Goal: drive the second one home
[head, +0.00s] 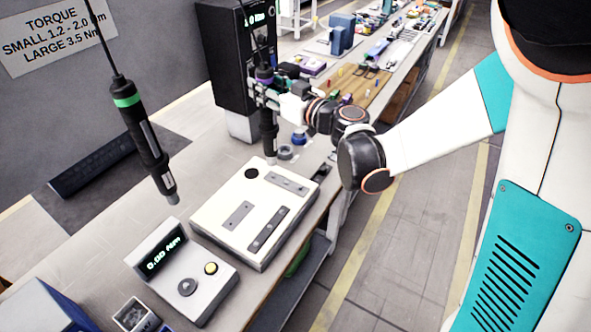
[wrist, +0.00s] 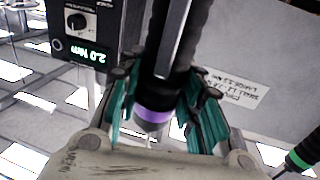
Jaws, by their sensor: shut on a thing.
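My gripper (head: 268,97) is shut on a dark screwdriver with a purple band (head: 268,124). In the wrist view the teal finger pads of my gripper (wrist: 158,108) press on both sides of the purple-banded screwdriver (wrist: 168,60). It hangs nearly upright in the head view, tip down by the far edge of the white work board (head: 212,222). I cannot tell whether the tip touches anything. The board carries a light grey plate (head: 238,215), a dark bar (head: 269,229), another grey plate (head: 289,183) and a round black spot (head: 251,173). Single screws are too small to make out.
A green-banded screwdriver (head: 147,138) hangs from a cable at left. A torque meter (head: 182,270) reads 0.00 Nm. A black control box (head: 232,55) stands behind; its display (wrist: 86,54) shows 2.0 Nm. A wall sign (head: 57,33) gives small 1.2–2.0, large 3.5 Nm.

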